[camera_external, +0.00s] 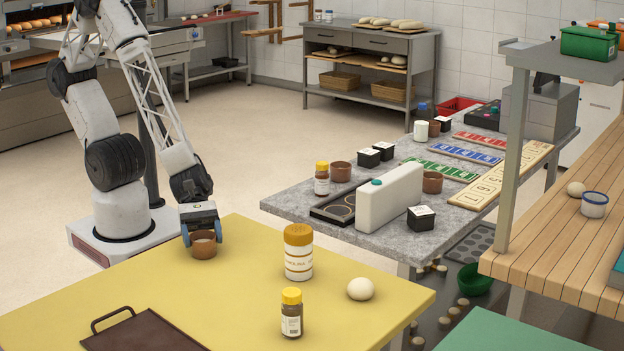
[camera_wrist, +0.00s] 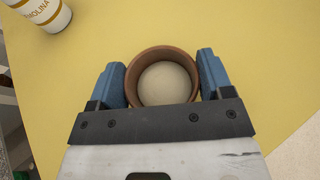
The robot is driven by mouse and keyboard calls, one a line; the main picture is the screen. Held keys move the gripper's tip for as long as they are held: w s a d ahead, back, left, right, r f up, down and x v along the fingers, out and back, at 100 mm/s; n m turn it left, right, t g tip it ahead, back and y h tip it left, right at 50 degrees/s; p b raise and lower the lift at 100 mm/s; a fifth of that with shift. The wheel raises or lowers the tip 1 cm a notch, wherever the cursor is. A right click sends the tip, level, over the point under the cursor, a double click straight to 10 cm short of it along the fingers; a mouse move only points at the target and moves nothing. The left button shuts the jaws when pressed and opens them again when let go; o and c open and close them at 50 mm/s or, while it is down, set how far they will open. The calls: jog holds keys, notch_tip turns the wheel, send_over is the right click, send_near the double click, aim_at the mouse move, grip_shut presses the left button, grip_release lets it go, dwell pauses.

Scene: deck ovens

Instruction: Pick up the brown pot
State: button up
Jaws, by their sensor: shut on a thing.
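The brown pot (camera_external: 204,249) is at the far left part of the yellow table (camera_external: 240,290), upright, with pale contents inside. In the wrist view the pot (camera_wrist: 134,78) lies between the two blue fingers of my gripper (camera_wrist: 163,85). My gripper (camera_external: 202,233) reaches down from above with one finger on each side of the pot and is shut on it. The pot looks to be on or very close to the table top; I cannot tell which.
A semolina jar (camera_external: 298,252) stands right of the pot and also shows in the wrist view (camera_wrist: 45,12). A small yellow-capped bottle (camera_external: 291,312), a dough ball (camera_external: 360,288) and a dark tray (camera_external: 145,333) are on the same table. Other brown pots (camera_external: 340,171) stand on the grey counter.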

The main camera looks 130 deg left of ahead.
aim_at(202, 235)
jog(key=shift+r, duration=0.1)
jog(key=shift+r, duration=0.8)
jog(key=shift+s+r, duration=0.25)
jog(key=shift+r, duration=0.7)
jog(key=s+a+r, duration=0.1)
jog(key=s+a, duration=0.1)
jog(key=s, duration=1.3)
jog(key=shift+s+r, duration=0.15)
jog(key=shift+s, duration=0.05)
